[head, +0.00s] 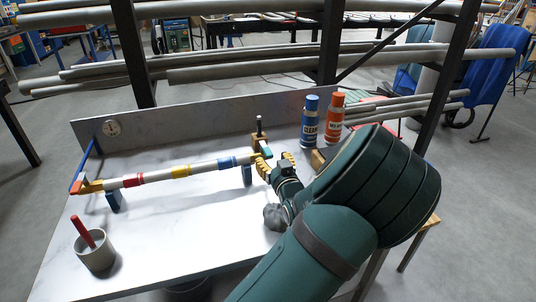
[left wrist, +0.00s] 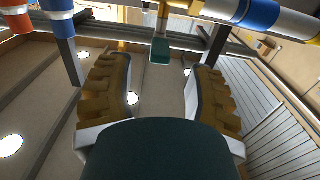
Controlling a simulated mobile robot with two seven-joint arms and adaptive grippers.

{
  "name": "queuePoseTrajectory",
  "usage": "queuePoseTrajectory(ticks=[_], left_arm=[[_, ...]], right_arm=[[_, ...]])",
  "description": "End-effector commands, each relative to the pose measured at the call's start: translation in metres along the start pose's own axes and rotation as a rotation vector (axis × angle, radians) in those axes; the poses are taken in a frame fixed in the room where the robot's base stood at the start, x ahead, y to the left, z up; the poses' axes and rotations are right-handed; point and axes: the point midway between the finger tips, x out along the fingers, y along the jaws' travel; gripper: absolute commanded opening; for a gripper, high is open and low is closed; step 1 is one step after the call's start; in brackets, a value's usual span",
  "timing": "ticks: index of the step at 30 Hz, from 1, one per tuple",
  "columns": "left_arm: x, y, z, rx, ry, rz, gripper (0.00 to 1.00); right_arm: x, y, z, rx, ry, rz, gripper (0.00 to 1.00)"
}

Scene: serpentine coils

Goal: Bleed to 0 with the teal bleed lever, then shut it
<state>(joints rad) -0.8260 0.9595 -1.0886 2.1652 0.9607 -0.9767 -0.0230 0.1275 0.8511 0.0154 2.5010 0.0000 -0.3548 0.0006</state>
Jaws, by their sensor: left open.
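The teal bleed lever (head: 266,149) sits at the right end of the banded pipe (head: 205,167), by a wooden-looking block with a dark upright stem. It also shows in the left wrist view (left wrist: 160,51), ahead of the fingertips and roughly centred between them. My left gripper (head: 276,165) is open, with tan ridged fingers, close to the lever; I cannot tell whether they touch. The fingers stand wide apart in the left wrist view (left wrist: 160,75), with nothing between them. My right gripper is out of view.
A blue bottle (head: 310,121) and an orange bottle (head: 334,119) stand behind and right of the gripper. A grey cup (head: 95,252) with a red stick stands at front left. A blue lever (head: 86,163) is at the pipe's left end. The bench (head: 180,235) is clear in front.

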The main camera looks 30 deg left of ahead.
Motion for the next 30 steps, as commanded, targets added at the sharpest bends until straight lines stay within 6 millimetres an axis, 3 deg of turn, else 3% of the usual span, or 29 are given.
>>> queuePoseTrajectory(ticks=[3,9,22,26,27,30], left_arm=[[0.021,0.0,0.001,0.0,0.0,-0.001,0.53],[0.044,0.0,0.001,0.0,0.0,-0.001,0.53],[0.05,0.001,0.0,0.001,-0.001,0.001,0.52],[0.05,0.001,0.0,0.001,-0.001,0.001,0.06],[0.05,0.001,0.0,0.001,-0.001,0.001,0.0],[0.05,0.001,0.0,0.0,-0.001,0.001,0.0]], right_arm=[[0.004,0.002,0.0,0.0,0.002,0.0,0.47],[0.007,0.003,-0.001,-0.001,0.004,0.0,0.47],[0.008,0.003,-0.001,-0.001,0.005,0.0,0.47],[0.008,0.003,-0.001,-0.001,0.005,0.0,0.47],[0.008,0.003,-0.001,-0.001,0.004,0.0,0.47],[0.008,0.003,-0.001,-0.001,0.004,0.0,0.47]])
